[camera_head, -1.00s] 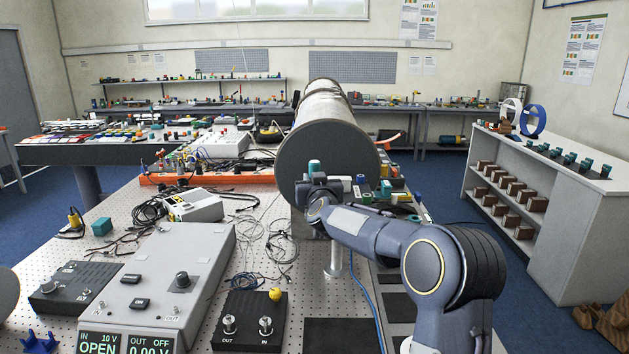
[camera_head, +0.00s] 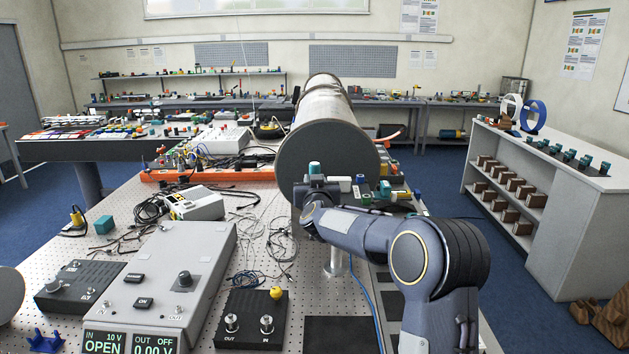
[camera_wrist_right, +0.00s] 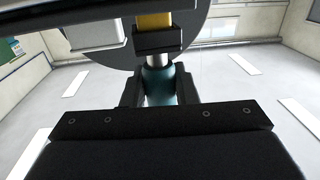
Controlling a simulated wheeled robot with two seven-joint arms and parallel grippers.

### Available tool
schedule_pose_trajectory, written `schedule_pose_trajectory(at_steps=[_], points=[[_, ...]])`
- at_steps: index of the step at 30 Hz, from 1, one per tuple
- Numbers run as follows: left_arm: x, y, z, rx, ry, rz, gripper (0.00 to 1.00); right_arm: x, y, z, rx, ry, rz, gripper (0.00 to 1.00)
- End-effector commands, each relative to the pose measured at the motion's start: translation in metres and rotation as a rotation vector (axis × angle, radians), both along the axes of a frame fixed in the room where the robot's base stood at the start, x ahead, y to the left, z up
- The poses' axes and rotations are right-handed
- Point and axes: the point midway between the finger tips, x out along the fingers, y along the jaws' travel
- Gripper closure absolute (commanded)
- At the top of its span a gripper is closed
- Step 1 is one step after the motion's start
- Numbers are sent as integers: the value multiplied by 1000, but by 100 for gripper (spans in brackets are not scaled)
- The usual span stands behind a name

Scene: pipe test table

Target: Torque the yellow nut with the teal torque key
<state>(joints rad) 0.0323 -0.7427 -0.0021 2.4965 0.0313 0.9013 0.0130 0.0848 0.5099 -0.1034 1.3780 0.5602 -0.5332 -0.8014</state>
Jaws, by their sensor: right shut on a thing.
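The teal torque key (camera_wrist_right: 158,85) is between the fingers of my right gripper (camera_wrist_right: 158,92), which is shut on it. The key's metal shaft (camera_wrist_right: 158,62) runs to a dark block with the yellow nut (camera_wrist_right: 154,20) beyond it in the right wrist view. I cannot tell whether the shaft touches the nut. In the head view my right gripper (camera_head: 316,190) is in front of the big pipe's end (camera_head: 325,140), with a teal piece (camera_head: 314,168) showing above it. The nut is hidden there. My left gripper is not in view.
A black box with a yellow knob (camera_head: 276,293) and a grey supply box (camera_head: 165,270) stand at the front left. Loose cables (camera_head: 275,245) lie on the perforated table. Small blocks (camera_head: 385,188) stand right of the gripper. A grey shelf unit (camera_head: 560,200) is at the right.

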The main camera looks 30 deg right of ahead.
Motion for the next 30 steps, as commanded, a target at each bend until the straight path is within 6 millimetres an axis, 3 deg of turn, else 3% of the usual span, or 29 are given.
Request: schedule_pose_trajectory(at_steps=[5,16,30], points=[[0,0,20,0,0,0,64,1,1,5,0,1,-41,100],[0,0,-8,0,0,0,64,0,-1,-2,-1,-4,20,100],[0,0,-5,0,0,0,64,0,0,4,0,-1,34,100]])
